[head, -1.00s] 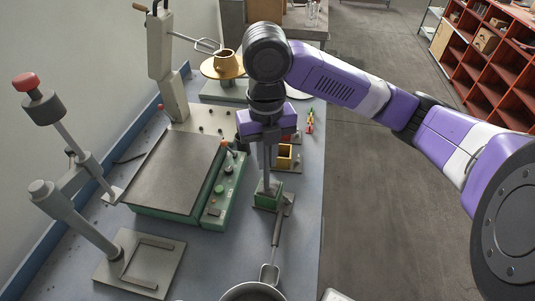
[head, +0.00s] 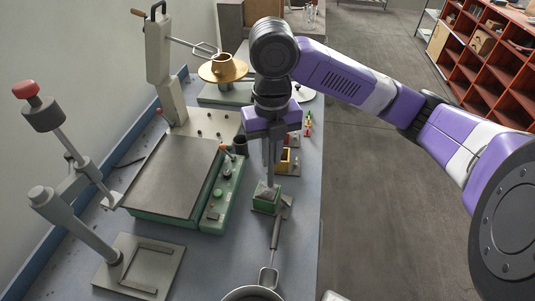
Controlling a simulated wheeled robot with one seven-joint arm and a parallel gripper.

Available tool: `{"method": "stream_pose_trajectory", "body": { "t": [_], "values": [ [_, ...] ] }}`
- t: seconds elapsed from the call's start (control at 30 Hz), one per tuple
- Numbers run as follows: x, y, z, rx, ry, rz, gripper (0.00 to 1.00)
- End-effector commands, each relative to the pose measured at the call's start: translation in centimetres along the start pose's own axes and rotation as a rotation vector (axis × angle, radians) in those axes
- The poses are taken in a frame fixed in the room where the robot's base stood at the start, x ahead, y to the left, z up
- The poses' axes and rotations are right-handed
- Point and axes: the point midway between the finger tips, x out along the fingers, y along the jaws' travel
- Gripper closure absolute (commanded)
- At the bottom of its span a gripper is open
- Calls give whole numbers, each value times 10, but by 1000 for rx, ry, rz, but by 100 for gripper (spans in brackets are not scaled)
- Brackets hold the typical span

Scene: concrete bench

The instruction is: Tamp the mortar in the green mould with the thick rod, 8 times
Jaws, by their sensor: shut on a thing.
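The green mould (head: 266,205) stands on a dark base plate on the bench, right of the green-edged table unit. Grey mortar (head: 267,191) shows in its open top. My gripper (head: 271,155) is above the mould, pointing down, shut on the upright thick rod (head: 269,174). The rod's lower end is at or just over the mortar. I cannot tell whether it touches. My wrist and gripper hide the rod's upper part.
A pan (head: 252,294) and a trowel-like handle (head: 276,232) lie in front. The flat-topped unit (head: 175,178) is close on the left. A lever stand (head: 85,225) is further left. The bench's right edge is near.

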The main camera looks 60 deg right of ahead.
Motion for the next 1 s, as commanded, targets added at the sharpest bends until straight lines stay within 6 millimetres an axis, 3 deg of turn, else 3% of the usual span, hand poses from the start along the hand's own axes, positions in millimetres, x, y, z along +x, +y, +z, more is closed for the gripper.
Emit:
{"method": "stream_pose_trajectory", "body": {
  "t": [0.2, 0.3, 0.63, 1.0],
  "values": [
    [33, 1, 0, -1, 2, 1, 100],
    [39, 1, 0, -1, 1, 0, 100],
    [-3, 7, 2, 0, 0, 0, 100],
    [-2, 11, 5, -1, 1, 0, 100]
  ]
}}
